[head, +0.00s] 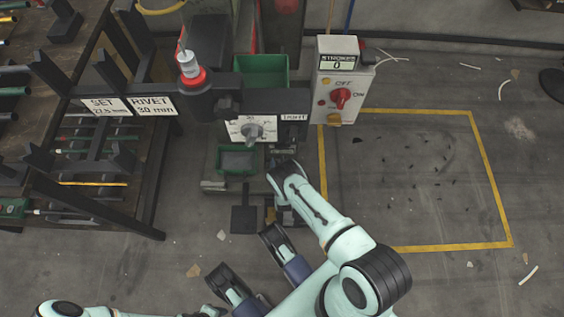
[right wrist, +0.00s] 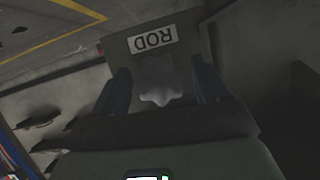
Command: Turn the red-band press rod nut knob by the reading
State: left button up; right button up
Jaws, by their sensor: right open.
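The red-band press (head: 190,76) stands at the centre left in the head view. Below its band, a white dial (head: 240,128) carries a grey hub and a sign reading TIGHT (head: 294,118); the exact reading is too small to tell. In the right wrist view a grey lobed knob (right wrist: 160,82) sits under an upside-down ROD label (right wrist: 152,39). My right gripper (head: 283,162) is at the press front, its fingers mostly hidden in the head view. In the wrist view its open fingers (right wrist: 160,88) stand either side of the knob; contact is unclear.
A control box (head: 338,85) shows STROKES 0 and a red switch. The yellow-outlined floor at right is largely clear.

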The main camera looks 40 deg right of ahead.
jog(key=c, duration=1)
jog(key=shift+o, duration=0.2)
jog(key=shift+n, duration=0.3)
jog(key=shift+a+n+g+h, duration=0.1)
jog(key=shift+n+g+h, duration=0.6)
jog(key=shift+n, duration=0.3)
jog(key=shift+n+g+h, duration=0.3)
jog(key=shift+n+h, duration=0.4)
jog(key=shift+n, duration=0.5)
jog(key=n+h, duration=0.2)
jog(key=n, duration=0.1)
jog(key=shift+f+g, duration=0.1)
jog(key=shift+g, duration=0.3)
jog(key=shift+n+h, duration=0.7)
jog(key=shift+n, duration=0.8)
jog(key=shift+w, duration=0.1)
